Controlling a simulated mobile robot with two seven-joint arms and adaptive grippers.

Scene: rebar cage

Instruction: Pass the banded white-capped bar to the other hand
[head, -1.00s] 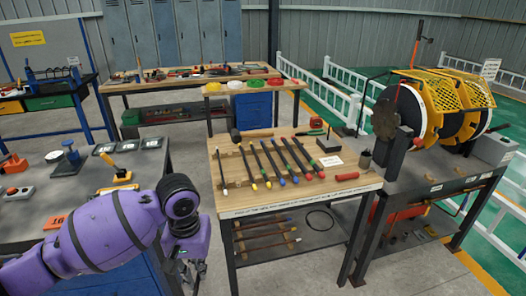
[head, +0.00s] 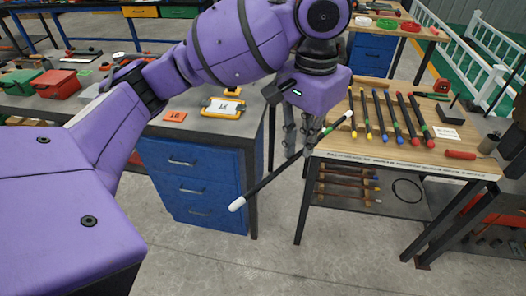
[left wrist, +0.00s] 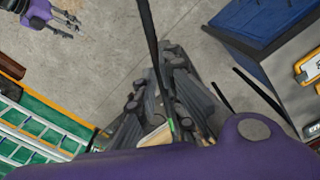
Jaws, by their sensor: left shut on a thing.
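The banded bar (head: 272,179) is dark with white caps at both ends and a green band near its upper right end. My left gripper (head: 312,138) is shut on it near the banded end. The bar is tilted in the air in front of the wooden table, its long free part sloping down left. In the left wrist view the bar (left wrist: 149,35) runs up from between the left fingers (left wrist: 170,92). My right gripper (left wrist: 60,20) shows at that view's upper left corner, fingers apart and empty, away from the bar. It is not visible in the head view.
The wooden table (head: 400,155) holds several bars with yellow, blue and red caps, and a red cylinder (head: 460,155). A blue drawer cabinet (head: 195,185) stands left of the bar under a grey bench. Open grey floor (head: 310,265) lies below the bar.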

